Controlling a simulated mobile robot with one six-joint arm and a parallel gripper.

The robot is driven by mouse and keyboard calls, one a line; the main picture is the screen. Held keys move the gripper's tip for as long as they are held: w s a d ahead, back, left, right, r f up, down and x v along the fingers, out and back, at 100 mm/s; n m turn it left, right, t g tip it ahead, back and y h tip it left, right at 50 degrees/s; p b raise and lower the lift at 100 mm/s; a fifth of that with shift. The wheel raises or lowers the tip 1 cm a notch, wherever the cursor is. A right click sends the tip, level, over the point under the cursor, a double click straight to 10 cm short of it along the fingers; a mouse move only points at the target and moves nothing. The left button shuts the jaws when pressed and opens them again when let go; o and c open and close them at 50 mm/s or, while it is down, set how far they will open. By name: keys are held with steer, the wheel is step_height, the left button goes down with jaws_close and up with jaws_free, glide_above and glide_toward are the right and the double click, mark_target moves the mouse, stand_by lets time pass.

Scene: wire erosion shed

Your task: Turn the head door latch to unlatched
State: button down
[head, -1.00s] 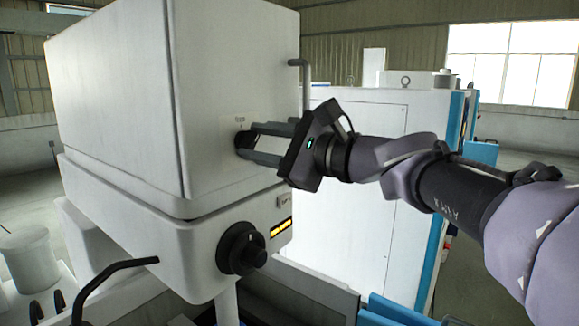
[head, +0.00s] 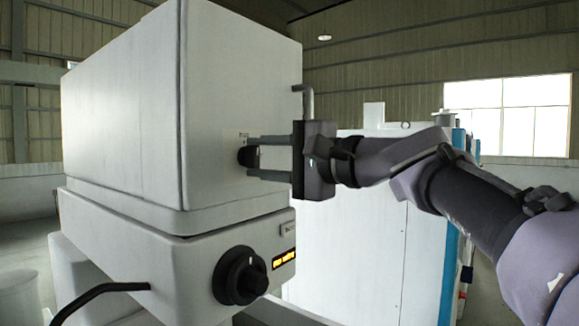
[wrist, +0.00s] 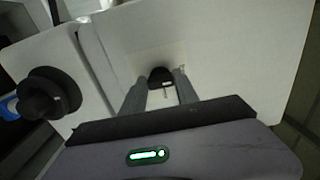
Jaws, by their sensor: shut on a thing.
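The head door latch (head: 247,157) is a small dark round knob on the side face of the white machine head (head: 240,95). A small label sits just above it. In the wrist view the latch (wrist: 160,76) is a dark knob with a pale mark, between the two fingers. My gripper (head: 254,157) reaches in from the right and is shut on the latch, one finger above and one below. It also shows in the wrist view (wrist: 160,88). The fingers partly cover the latch, and I cannot tell its exact turn position.
A larger black dial (head: 240,276) is on the lower white housing, beside a lit amber display (head: 283,259). A bent grey handle (head: 306,97) stands at the head's right edge. A black curved bar (head: 100,293) is at the lower left. A white and blue cabinet (head: 370,240) stands behind my arm.

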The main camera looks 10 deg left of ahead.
stand_by(0.6)
steer(key=c, duration=0.9)
jaws_free()
steer(key=b+v, duration=0.1)
steer(key=v, duration=1.6)
steer(key=shift+s+d, duration=0.15)
steer(key=shift+s, duration=0.05)
